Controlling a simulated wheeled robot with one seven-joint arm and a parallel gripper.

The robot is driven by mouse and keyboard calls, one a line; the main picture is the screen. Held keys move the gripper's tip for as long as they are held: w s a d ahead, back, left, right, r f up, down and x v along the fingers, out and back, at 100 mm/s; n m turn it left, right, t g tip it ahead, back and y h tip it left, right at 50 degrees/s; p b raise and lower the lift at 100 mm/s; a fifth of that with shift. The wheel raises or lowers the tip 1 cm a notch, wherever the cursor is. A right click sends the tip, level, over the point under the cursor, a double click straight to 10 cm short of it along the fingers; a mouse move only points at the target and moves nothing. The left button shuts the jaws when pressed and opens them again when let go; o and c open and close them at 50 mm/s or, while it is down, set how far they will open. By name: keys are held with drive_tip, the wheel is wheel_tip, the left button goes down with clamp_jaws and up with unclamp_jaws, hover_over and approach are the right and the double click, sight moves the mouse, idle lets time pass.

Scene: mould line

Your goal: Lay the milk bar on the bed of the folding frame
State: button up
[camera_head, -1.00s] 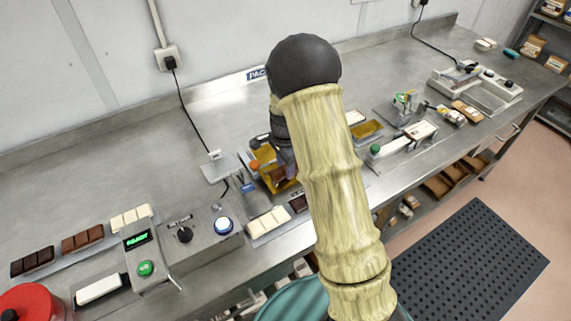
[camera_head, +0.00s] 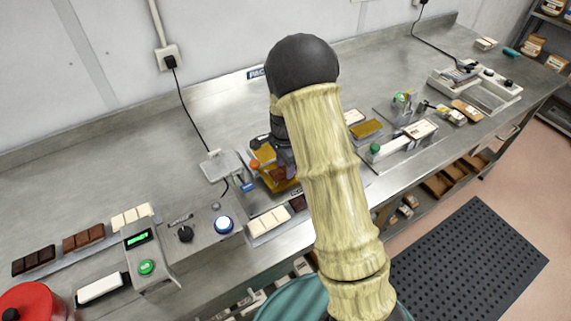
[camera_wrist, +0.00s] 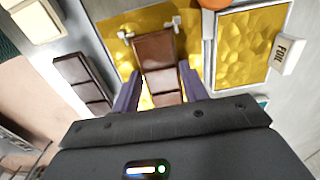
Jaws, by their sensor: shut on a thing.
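The milk bar (camera_wrist: 156,55), a brown segmented bar, is between the two purple fingers of my gripper (camera_wrist: 159,72), which is shut on it. In the wrist view the bar lies over a gold foil sheet on the folding frame (camera_wrist: 115,26), roughly lengthwise between two small pale posts. I cannot tell whether it touches the foil. In the head view my gripper (camera_head: 283,163) is low over the folding frame (camera_head: 272,184), and my arm hides part of both.
A stack of gold foil (camera_wrist: 238,48) with a FOIL label (camera_wrist: 289,54) is beside the frame. A dark bar (camera_wrist: 80,82) and a white bar (camera_wrist: 36,21) lie on the other side.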

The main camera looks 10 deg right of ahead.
drive_tip(key=o, duration=1.1)
drive_tip(key=shift+c, duration=0.2)
wheel_tip(320, 180, up, 17)
drive_tip(key=b, duration=0.1)
drive_tip(key=shift+r+b, duration=0.2)
drive_tip(key=shift+b, duration=0.15)
drive_tip(key=s+f+n+t, duration=0.1)
drive_tip(key=s+f+n, duration=0.2)
drive_tip(key=s+n, duration=0.4)
drive_tip(key=s+d+f+n+t, duration=0.1)
drive_tip(key=s+f+n, duration=0.2)
drive_tip(key=s+n, duration=0.4)
drive_tip(key=s, duration=0.6)
drive_tip(key=shift+s+d+f+t, duration=0.2)
drive_tip(key=shift+s+f+t, duration=0.05)
drive_tip(key=shift+t, duration=0.05)
